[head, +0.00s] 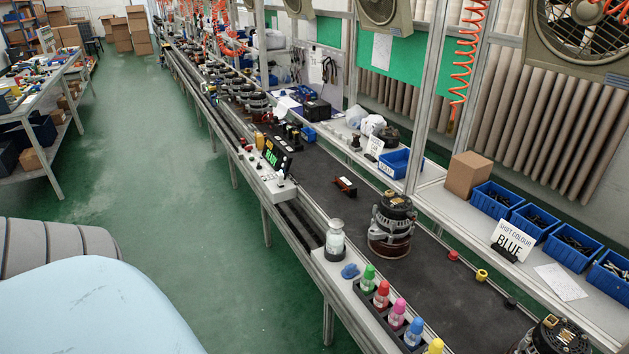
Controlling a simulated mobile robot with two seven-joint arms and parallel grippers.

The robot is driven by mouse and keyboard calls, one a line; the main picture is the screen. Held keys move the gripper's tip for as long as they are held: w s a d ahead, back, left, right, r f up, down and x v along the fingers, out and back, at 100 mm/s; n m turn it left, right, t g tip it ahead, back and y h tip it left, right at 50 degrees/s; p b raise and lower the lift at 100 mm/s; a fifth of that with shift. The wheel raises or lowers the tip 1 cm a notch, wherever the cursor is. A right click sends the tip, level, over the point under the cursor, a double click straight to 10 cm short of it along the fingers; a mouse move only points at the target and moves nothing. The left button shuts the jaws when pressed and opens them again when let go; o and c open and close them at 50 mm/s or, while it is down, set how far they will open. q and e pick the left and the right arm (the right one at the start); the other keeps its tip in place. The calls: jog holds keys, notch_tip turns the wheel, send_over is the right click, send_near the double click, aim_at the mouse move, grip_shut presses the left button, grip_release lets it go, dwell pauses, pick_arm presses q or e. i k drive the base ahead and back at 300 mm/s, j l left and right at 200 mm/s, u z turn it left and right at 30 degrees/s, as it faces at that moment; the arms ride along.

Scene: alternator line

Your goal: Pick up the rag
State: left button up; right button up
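A small crumpled blue rag (350,271) lies on the pale front ledge (342,283) of the line. It sits just below a clear jar with a grey top (335,240) and close to the left end of a dark rack of coloured bottles (381,294). Nothing covers the rag. Neither of my grippers shows in the head view, so their state is hidden.
An alternator (391,225) stands on the dark conveyor (330,190) behind the rag. A control box (266,174) is on the ledge further left. Blue bins (497,200) and a "Shift colour blue" sign (512,240) stand on the back shelf.

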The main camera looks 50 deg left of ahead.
aim_at(351, 270)
jog(key=u, duration=1.25)
